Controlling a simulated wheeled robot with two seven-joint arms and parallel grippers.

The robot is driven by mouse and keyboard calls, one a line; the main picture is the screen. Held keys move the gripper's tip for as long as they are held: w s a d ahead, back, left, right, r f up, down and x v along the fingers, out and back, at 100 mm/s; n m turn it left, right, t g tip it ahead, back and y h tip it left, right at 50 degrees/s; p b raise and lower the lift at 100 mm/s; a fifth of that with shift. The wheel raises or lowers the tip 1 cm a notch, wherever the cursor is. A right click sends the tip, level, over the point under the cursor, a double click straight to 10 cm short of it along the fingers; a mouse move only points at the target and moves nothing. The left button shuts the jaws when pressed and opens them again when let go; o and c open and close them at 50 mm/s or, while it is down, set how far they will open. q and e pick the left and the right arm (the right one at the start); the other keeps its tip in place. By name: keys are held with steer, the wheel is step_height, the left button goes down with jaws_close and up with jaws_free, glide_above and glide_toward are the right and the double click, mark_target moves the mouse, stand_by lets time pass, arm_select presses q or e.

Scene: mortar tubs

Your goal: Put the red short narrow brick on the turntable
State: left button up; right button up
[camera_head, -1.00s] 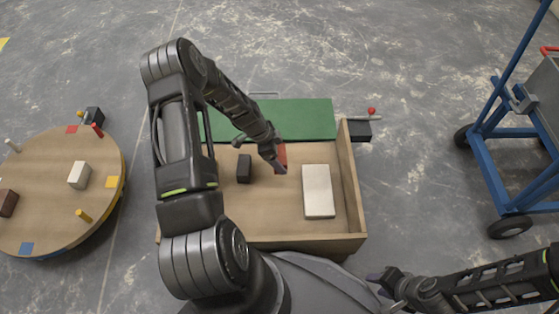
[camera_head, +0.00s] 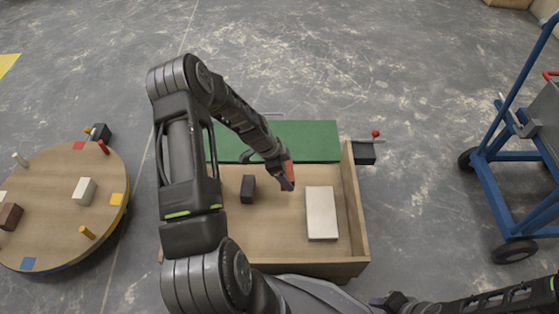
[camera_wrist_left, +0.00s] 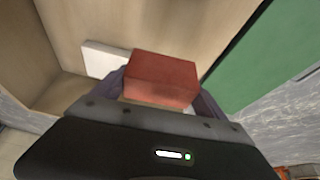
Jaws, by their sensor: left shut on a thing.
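The red short narrow brick (camera_wrist_left: 160,78) is between the jaws of my left gripper in the left wrist view. In the head view a small part of the brick (camera_head: 288,167) shows at the tip of my left gripper (camera_head: 285,178), over the wooden box. The left gripper is shut on it. The turntable (camera_head: 60,180) is a round wooden disc at the left, apart from the gripper. It bears a white brick (camera_head: 84,191), a brown brick (camera_head: 10,216), coloured pegs and coloured squares. My right gripper (camera_head: 385,302) is at the bottom edge, its jaws unclear.
The wooden box (camera_head: 360,215) holds a dark brick (camera_head: 248,189) and a large white block (camera_head: 321,213). A green panel (camera_head: 310,140) covers its far part. A blue cart (camera_head: 495,190) stands at the right. Bare floor separates box and turntable.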

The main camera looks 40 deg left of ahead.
arm_select(q)
steer(key=w+d+r+n+y, duration=0.1)
steer(key=w+d+r+n, duration=0.2)
steer(key=r, duration=0.7)
steer(key=w+d+r+n+t+y, duration=0.1)
steer(key=w+d+r+n, duration=0.2)
steer(key=d+r, duration=0.5)
steer(key=w+d+r+n+y, duration=0.1)
steer(key=w+d+r+n, duration=0.2)
steer(key=r, duration=0.8)
steer(key=shift+w+d+r+n+t, duration=0.3)
steer(key=shift+w+d+r, duration=0.1)
steer(key=shift+w+d, duration=0.8)
steer(key=shift+s, duration=0.1)
